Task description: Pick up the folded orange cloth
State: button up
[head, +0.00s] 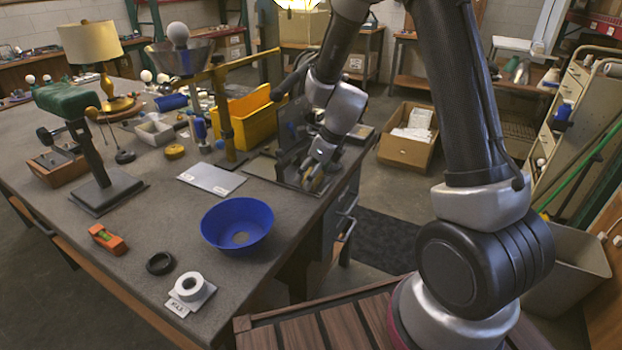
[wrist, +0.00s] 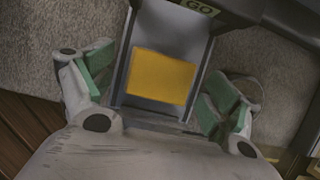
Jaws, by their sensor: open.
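The folded orange cloth (wrist: 161,77) shows in the wrist view as a flat yellow-orange rectangle. It lies on a narrow grey tray-like surface (wrist: 190,32) with raised side edges. My gripper (wrist: 160,88) is open, with one green-padded finger to the left of the cloth and the other to its right. Both fingers are apart from the cloth, and nothing is between them in their grasp. In the head view my gripper (head: 316,172) is low over the dark fixture at the table's right edge. There the arm largely hides the cloth.
A yellow bin (head: 248,118) stands behind and left of my gripper. A blue bowl (head: 238,222) and a light flat plate (head: 211,179) are on the table to the left. A dark part with "GO" lettering (wrist: 200,8) borders the tray at the top of the wrist view.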

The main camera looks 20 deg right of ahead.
jog(key=c, duration=1.2)
notch_tip(320, 180, up, 10)
jog(key=o, duration=0.3)
jog(key=shift+c, duration=0.5)
